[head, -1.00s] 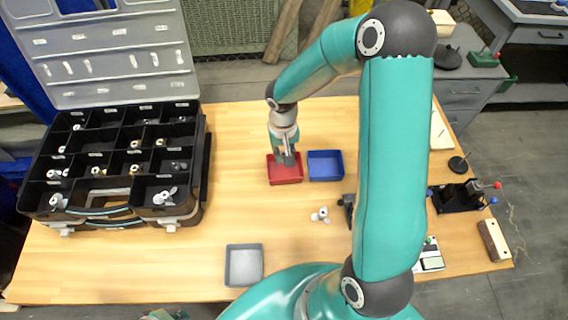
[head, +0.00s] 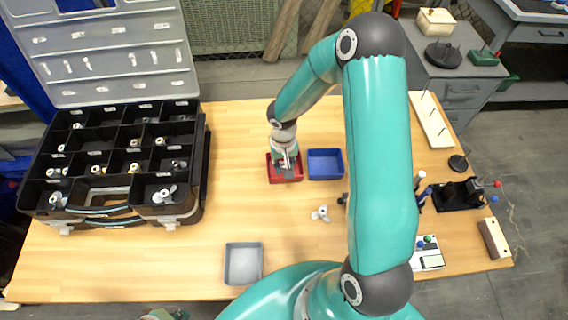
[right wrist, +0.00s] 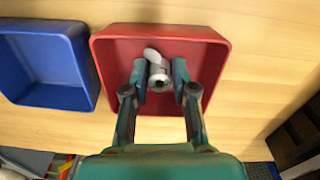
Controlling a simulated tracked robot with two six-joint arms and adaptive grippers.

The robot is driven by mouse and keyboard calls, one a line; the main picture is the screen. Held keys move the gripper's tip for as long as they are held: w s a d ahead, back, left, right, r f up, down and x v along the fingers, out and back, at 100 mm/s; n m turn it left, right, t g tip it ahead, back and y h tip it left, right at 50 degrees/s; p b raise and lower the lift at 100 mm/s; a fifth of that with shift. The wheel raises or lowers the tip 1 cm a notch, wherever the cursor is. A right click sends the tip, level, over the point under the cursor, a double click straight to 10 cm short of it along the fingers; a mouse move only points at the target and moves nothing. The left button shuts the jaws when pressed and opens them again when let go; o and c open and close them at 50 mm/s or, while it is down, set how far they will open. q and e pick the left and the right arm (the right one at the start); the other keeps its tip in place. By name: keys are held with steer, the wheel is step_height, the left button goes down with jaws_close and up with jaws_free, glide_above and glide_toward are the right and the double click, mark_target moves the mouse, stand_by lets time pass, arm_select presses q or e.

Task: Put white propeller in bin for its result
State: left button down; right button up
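A white-grey propeller (right wrist: 158,68) sits between the two fingers of my right gripper (right wrist: 159,75), inside the outline of the red bin (right wrist: 215,35). The fingers appear shut on it, with no clear gap. Whether it touches the bin floor cannot be told. In the head view my right gripper (head: 286,160) points down into the red bin (head: 285,180), and the propeller is hard to make out there. The blue bin (head: 325,164) beside it looks empty. Another white propeller (head: 320,214) lies on the table. What may be my left gripper (head: 160,314) shows only partly at the bottom edge.
A black compartment case (head: 205,150) with several small propellers stands open at the left. A grey tray (head: 243,264) sits at the front. Stands and small tools, including a black fixture (head: 455,197), are at the right. The table between case and bins is clear.

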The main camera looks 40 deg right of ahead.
steer(key=shift+o, duration=1.2)
step_height(320, 180, up, 12)
steer(key=shift+a, duration=0.15)
